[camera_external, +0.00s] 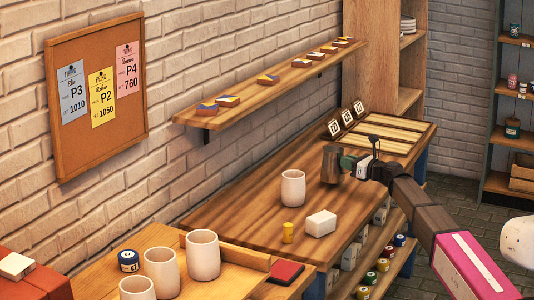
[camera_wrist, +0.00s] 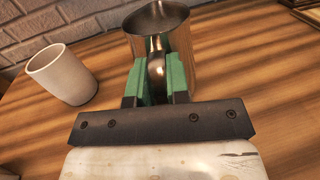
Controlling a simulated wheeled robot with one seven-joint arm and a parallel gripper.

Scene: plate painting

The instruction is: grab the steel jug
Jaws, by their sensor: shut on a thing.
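The steel jug (camera_wrist: 160,32) is a shiny metal vessel, seen from its handle side in the wrist view. In the external view the steel jug (camera_external: 330,164) looks dark and stands upright at or just above the wooden table; I cannot tell whether its base touches. My gripper (camera_wrist: 157,80) has green finger pads and is shut on the jug's handle, one pad on each side. In the external view my gripper (camera_external: 347,163) reaches the jug from the right.
A white cup (camera_external: 293,188) stands left of the jug and shows in the wrist view (camera_wrist: 62,75). Number cards (camera_external: 346,117) and a slatted rack (camera_external: 390,134) are behind the jug.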

